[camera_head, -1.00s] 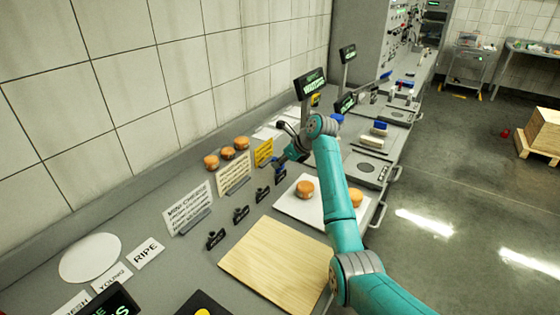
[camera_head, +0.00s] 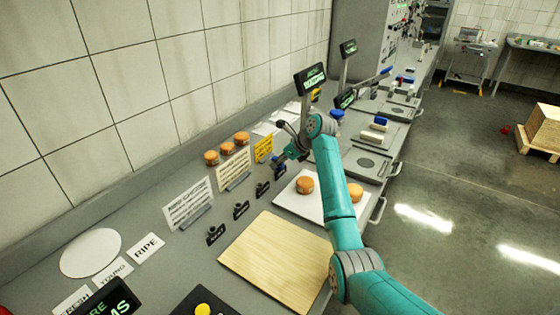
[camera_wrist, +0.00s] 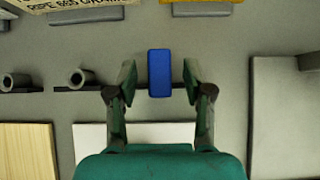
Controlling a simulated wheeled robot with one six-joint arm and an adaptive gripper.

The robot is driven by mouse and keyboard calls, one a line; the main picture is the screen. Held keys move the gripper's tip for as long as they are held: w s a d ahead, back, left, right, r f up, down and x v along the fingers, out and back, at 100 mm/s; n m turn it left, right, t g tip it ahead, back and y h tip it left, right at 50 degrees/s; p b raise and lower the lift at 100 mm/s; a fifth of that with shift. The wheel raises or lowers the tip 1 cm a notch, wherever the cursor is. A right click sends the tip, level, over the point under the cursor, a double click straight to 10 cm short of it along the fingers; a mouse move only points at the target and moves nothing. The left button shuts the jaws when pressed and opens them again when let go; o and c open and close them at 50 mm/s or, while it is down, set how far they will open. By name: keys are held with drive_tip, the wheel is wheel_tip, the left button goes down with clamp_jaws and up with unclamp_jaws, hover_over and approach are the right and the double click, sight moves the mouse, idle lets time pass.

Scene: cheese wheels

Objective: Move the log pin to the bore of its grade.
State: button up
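The log pin, seen as a blue upright piece (camera_wrist: 159,73), stands at the far end of a row of small black labelled holders. It shows small and partly covered in the head view (camera_head: 280,171). My gripper (camera_wrist: 160,82) is open, with one finger on each side of the blue piece and a visible gap on both sides. In the head view my gripper (camera_head: 289,155) hangs over that end of the row. Two black bores with round openings, a nearer one (camera_wrist: 82,78) and a farther one (camera_wrist: 18,81), lie left of the pin. The head view shows the holders' labels (camera_head: 215,235), too small to read.
A white tray (camera_head: 291,203) with two cheese wheels (camera_head: 305,185) lies right of the row, and a wooden board (camera_head: 275,255) lies nearer. Standing cards (camera_head: 188,203) and several cheese wheels (camera_head: 226,148) are behind. A white disc (camera_head: 90,252) lies at the left.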

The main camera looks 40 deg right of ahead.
drive_tip(key=v, duration=1.2)
idle(0.5)
